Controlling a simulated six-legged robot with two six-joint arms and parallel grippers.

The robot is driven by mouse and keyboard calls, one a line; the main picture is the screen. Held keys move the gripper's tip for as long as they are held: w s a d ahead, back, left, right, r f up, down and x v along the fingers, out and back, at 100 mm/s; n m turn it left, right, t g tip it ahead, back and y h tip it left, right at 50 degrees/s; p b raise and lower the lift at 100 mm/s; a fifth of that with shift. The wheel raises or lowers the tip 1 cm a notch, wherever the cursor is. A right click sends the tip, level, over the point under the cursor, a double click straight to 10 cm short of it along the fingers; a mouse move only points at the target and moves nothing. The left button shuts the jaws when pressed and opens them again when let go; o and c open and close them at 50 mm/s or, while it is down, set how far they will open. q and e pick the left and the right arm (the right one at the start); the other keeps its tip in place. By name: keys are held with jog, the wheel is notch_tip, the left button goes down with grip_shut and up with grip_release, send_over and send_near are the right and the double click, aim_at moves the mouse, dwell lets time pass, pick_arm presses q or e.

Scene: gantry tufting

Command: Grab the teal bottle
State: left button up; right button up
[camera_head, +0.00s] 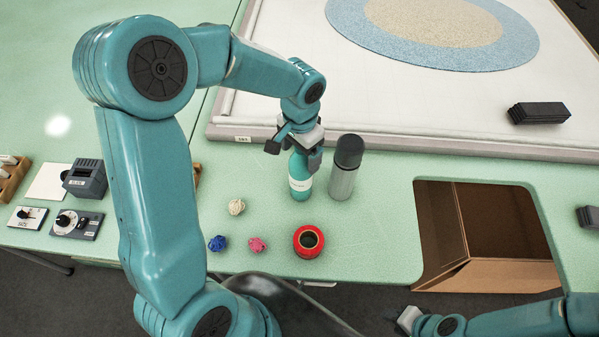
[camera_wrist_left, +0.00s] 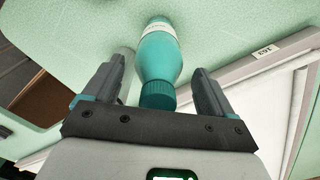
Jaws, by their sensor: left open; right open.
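The teal bottle (camera_head: 300,183) stands upright on the green table, with a pale label around its body. My left gripper (camera_head: 294,152) is at its upper part and hides its cap in the head view. In the left wrist view the bottle (camera_wrist_left: 158,58) lies between the two open fingers (camera_wrist_left: 158,88), its ribbed cap toward the palm. Gaps show on both sides of the bottle, so the fingers do not appear to touch it. My right gripper (camera_head: 408,318) is at the bottom edge of the head view, far from the bottle; its fingers are hard to make out.
A grey bottle with a black cap (camera_head: 345,168) stands close right of the teal bottle. A red ring-shaped object (camera_head: 308,241) and small yarn balls (camera_head: 237,207) lie in front. A raised white frame (camera_head: 420,135) is behind. A cutout with a cardboard box (camera_head: 490,277) is at right.

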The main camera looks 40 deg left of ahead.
pick_arm(q)
jog(key=shift+w+d, duration=0.1)
jog(key=shift+d, duration=0.05)
jog(key=shift+w+d, duration=0.1)
jog(key=shift+w, duration=0.1)
jog(key=c, duration=1)
jog(key=shift+s+a, duration=0.2)
grip_shut()
jog(key=shift+w+d, duration=0.1)
jog(key=shift+w, duration=0.05)
